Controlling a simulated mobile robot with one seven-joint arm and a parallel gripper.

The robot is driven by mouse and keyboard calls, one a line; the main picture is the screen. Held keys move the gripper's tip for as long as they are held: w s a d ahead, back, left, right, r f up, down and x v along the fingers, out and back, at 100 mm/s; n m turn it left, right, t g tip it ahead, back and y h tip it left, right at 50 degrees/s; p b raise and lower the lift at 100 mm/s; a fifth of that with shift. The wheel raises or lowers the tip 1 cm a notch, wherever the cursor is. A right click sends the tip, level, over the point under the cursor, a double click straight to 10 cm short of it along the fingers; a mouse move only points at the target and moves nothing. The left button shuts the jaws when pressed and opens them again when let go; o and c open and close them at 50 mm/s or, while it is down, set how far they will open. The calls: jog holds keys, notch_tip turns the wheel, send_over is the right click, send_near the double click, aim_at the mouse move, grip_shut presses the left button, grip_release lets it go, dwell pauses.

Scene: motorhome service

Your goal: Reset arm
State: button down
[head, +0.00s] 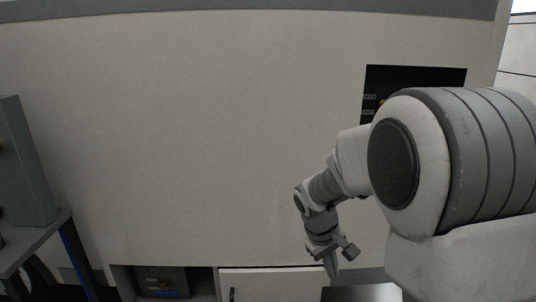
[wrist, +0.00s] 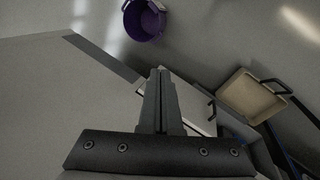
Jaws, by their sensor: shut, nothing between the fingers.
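My arm reaches in from the right of the head view, bent downward in front of the motorhome's beige wall (head: 200,130). My gripper (head: 334,274) points down near the lower part of the wall, by the upper right of a white hatch door (head: 275,285). In the wrist view my gripper (wrist: 160,72) has its two fingers together with nothing between them. Nothing is held.
An open lower compartment (head: 165,282) lies left of the hatch door. A dark recess (head: 420,76) is partly hidden behind my arm. The wrist view shows a purple bucket (wrist: 144,24) and a tan tray (wrist: 250,97) with dark handles.

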jog(key=s+r+m+t+y, duration=0.25)
jog(key=s+r, duration=0.45)
jog(key=s, duration=0.4)
jog(key=s+r+m+t+y, duration=0.1)
jog(key=s+r+m+t, duration=0.15)
jog(key=s+r, duration=0.6)
notch_tip(320, 180, up, 24)
jog(key=s+p, duration=0.2)
jog(key=p, duration=2.2)
jog(key=shift+a+f+g+p, duration=0.25)
jog(key=shift+a+g+p, duration=0.1)
jog(key=shift+a+g, duration=0.1)
jog(key=shift+a, duration=0.15)
